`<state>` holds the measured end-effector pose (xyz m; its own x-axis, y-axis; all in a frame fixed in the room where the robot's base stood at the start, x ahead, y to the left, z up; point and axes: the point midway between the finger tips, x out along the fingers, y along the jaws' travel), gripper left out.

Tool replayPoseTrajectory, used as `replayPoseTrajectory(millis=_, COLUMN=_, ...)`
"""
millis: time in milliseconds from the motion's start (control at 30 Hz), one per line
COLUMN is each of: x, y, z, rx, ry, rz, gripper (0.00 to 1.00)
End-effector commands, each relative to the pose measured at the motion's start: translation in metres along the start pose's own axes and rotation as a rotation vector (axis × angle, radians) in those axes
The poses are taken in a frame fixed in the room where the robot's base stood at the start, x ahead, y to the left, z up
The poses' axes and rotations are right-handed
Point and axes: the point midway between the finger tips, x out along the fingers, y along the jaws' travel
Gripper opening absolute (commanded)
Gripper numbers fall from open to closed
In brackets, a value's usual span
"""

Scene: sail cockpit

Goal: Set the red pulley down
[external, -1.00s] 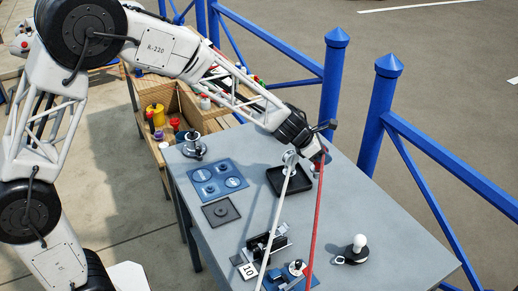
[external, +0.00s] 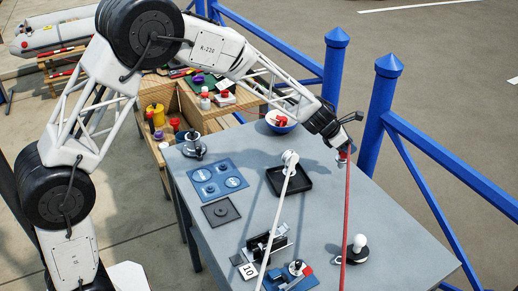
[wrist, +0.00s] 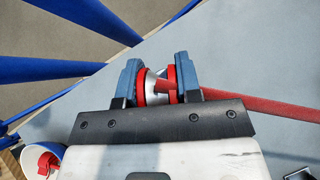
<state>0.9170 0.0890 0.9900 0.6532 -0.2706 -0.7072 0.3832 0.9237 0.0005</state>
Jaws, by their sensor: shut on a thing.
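The red pulley (wrist: 170,82) is clamped between the two blue fingers of my gripper (wrist: 156,75) in the wrist view; it shows red flanges around a pale metal part. In the external view my gripper (external: 342,150) is over the far right edge of the grey table (external: 390,230), and the pulley is only a small red patch (external: 341,157) there. A red rope (external: 346,215) runs from it toward the table's front. I cannot tell whether the pulley touches the table.
A white-blue bowl (external: 273,126) with a red item stands behind. A white-knobbed winch (external: 358,243) stands at front right. Blue railing posts (external: 378,115) rise close beyond the table.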

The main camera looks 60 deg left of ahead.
Motion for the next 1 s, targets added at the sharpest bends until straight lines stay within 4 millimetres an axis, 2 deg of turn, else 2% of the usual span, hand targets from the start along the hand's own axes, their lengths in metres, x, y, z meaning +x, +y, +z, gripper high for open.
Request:
replayPoseTrajectory(millis=467, x=0.004, y=0.002, z=0.003, rx=-0.001, ry=-0.001, rz=0.0, gripper=0.0)
replayPoseTrajectory(millis=833, x=0.025, y=0.002, z=-0.018, rx=-0.002, ry=0.0, rz=0.0, gripper=0.0)
replayPoseTrajectory(millis=1000, x=0.028, y=0.003, z=-0.021, rx=0.0, ry=-0.001, rz=0.0, gripper=0.0)
